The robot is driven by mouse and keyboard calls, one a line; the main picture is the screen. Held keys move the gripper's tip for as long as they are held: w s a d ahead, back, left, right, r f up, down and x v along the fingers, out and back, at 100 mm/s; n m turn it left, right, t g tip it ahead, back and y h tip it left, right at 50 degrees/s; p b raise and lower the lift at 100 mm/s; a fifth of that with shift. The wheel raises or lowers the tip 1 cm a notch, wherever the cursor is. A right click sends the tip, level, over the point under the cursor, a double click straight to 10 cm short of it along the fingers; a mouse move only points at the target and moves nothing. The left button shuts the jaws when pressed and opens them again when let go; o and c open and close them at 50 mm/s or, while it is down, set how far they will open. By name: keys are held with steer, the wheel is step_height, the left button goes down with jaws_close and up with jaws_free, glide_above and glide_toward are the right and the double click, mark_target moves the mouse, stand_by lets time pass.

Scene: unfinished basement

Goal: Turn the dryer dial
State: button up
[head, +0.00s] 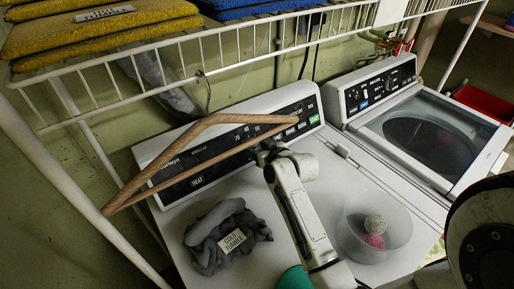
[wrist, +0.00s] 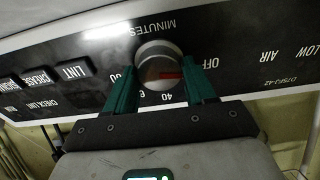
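The dryer dial (wrist: 159,66) is a round silver knob with a red mark on the dryer's black control panel (wrist: 255,62). In the wrist view its mark points right, towards the word OFF. My gripper (wrist: 161,68) has its two teal fingers on either side of the dial, with the tips close to the panel. I cannot tell whether the fingers touch the dial. In the head view my arm reaches up to the panel of the left machine, the dryer (head: 330,165). A wooden hanger and my wrist hide the dial there.
The wooden hanger (head: 135,190) hangs from the white wire shelf (head: 225,62) in front of the panel. Grey cloth with a "cold tumble" tag (head: 228,236) and a translucent bowl (head: 350,243) with two balls rest on the dryer top. A washer (head: 425,130) stands at right.

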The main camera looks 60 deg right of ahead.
steer(key=shift+c, duration=1.2)
steer(key=shift+m, duration=0.3)
steer(key=m, duration=0.3)
steer(key=shift+w+m, duration=0.1)
steer(key=shift+m, duration=2.1)
steer(key=o, duration=1)
steer(key=shift+d+f, duration=0.1)
steer(key=shift+d, duration=0.05)
